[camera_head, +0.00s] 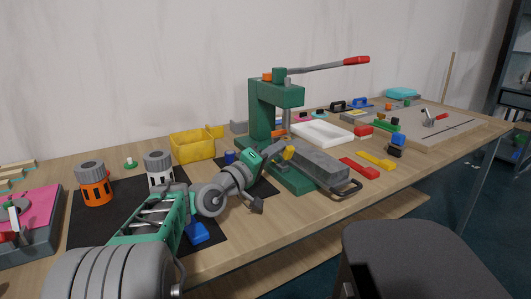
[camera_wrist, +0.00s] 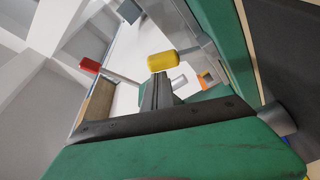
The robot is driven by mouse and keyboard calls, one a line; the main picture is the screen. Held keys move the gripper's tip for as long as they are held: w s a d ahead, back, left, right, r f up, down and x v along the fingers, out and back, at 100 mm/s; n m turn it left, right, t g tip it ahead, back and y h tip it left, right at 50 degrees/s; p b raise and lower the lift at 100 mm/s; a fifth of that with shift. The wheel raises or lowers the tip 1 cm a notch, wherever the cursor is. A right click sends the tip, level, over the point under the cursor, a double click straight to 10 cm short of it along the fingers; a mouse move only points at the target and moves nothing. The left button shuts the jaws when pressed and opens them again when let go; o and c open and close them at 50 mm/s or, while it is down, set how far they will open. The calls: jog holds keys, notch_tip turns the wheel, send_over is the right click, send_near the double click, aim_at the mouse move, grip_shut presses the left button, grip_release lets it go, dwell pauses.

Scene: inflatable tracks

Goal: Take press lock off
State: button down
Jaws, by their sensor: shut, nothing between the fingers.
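The green press (camera_head: 262,104) stands mid-table, its long grey lever raised and ending in a red grip (camera_head: 356,61). An orange part (camera_head: 267,76) sits on its top. A second orange piece (camera_head: 278,132) shows low by its column; I cannot tell which part is the lock. My gripper (camera_head: 289,153) is just in front of the press, with yellow tips. In the wrist view my gripper (camera_wrist: 163,60) is shut and empty, apart from the green frame (camera_wrist: 226,48). A small orange piece (camera_wrist: 204,82) shows behind it, partly hidden. A red end (camera_wrist: 90,65) shows at left.
A grey block with a dark handle (camera_head: 347,189) lies on the press base. A white tray (camera_head: 322,132) stands behind; red (camera_head: 358,168) and yellow (camera_head: 376,160) pieces lie to the right. A yellow bin (camera_head: 192,145) is left. A chair (camera_head: 410,260) stands in front.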

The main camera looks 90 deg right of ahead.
jog(key=shift+s, duration=0.1)
dwell(0.3)
jog(key=w+d+r+p, duration=0.2)
jog(key=w+d, duration=0.1)
jog(key=v, duration=0.9)
jog(key=shift+s+a, duration=0.2)
jog(key=shift+a, duration=0.2)
jog(key=shift+f, duration=0.1)
